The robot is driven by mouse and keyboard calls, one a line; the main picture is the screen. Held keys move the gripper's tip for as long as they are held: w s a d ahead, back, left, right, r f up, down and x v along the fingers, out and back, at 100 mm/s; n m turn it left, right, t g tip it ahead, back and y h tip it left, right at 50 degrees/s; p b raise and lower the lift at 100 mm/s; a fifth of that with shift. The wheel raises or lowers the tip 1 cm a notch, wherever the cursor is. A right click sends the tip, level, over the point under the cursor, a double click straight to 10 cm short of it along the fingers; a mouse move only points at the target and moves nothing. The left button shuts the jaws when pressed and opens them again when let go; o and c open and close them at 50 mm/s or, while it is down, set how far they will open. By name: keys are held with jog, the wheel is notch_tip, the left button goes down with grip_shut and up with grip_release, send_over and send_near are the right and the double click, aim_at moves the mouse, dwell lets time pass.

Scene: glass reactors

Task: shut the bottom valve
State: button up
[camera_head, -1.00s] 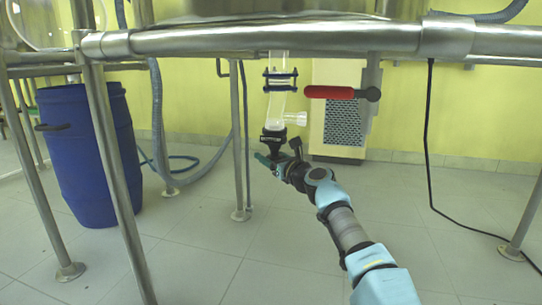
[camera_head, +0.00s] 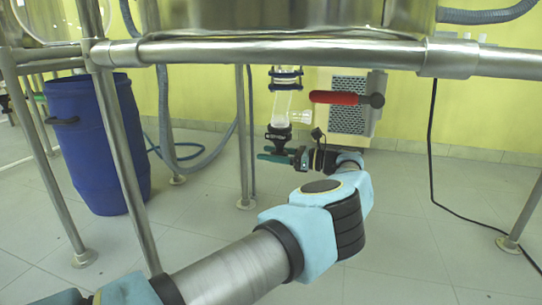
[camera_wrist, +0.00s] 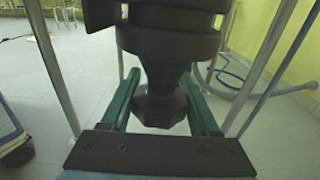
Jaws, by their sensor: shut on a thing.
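The bottom valve (camera_head: 278,134) is a black fitting at the lower end of a clear glass outlet tube (camera_head: 282,103) with a short side branch, in the head view. My gripper (camera_head: 273,156) is just beneath it, its teal fingers reaching in from the right. In the wrist view, the two teal fingers of my gripper (camera_wrist: 160,88) lie either side of the black faceted lower part of the valve (camera_wrist: 162,104), shut on it. The ribbed black valve body (camera_wrist: 168,42) fills the upper middle there. The exact grip contact and the valve's turn position are hard to make out.
A steel frame rail (camera_head: 270,50) crosses above, with a leg (camera_head: 122,170) at left. A red lever (camera_head: 334,97) is right of the tube. A blue drum (camera_head: 98,150) stands at left and a black cable (camera_head: 432,160) hangs at right. The floor is mostly clear.

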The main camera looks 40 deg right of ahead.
jog(key=shift+a+f+n+g+y+b, duration=0.2)
jog(key=shift+n+g+y+b, duration=0.1)
jog(key=shift+n+y, duration=0.15)
jog(key=o, duration=1.4)
jog(key=shift+r, duration=0.1)
jog(key=shift+s+d, duration=0.1)
jog(key=shift+d, duration=0.05)
